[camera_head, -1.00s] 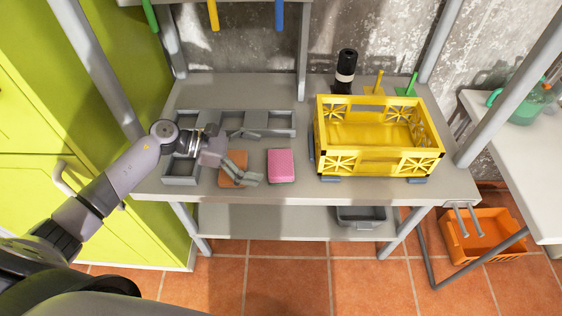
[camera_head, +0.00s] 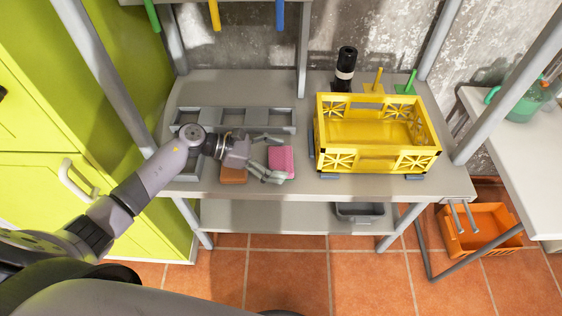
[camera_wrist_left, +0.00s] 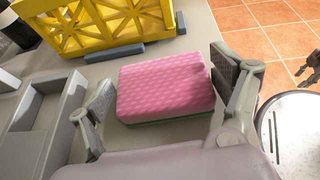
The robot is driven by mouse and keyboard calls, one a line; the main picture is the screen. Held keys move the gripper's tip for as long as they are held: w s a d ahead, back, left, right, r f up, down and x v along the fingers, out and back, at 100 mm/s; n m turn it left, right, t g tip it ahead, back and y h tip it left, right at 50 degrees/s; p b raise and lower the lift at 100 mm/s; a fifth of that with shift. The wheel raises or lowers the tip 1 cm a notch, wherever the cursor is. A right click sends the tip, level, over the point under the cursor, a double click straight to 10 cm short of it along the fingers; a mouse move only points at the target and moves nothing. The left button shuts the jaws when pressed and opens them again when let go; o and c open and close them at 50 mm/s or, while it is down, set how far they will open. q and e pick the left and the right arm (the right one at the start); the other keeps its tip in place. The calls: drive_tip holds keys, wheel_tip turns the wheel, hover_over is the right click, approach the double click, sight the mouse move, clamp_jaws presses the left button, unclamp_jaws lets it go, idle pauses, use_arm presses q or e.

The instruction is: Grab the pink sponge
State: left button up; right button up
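The pink sponge (camera_head: 284,160) lies on the grey workbench (camera_head: 340,188), between the orange-brown block and the yellow crate. In the left wrist view the pink sponge (camera_wrist_left: 166,84) has a textured top and a green underside. My left gripper (camera_head: 271,159) is open at the sponge, with one finger on each side of it. In the wrist view a gap shows between the left finger and the sponge; the right finger is close to its edge, and I cannot tell if it touches. A dark claw-like part, probably my right gripper (camera_wrist_left: 312,68), shows at the right edge of the wrist view.
An orange-brown block (camera_head: 233,176) lies just left, partly under my left gripper. A grey compartment tray (camera_head: 262,129) stands behind. A yellow crate (camera_head: 368,164) stands to the right, with a black bottle (camera_head: 345,70) behind it. The bench's front strip is clear.

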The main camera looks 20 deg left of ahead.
use_arm(q)
drive_tip(key=c, duration=0.5)
drive_tip(key=shift+r, duration=0.1)
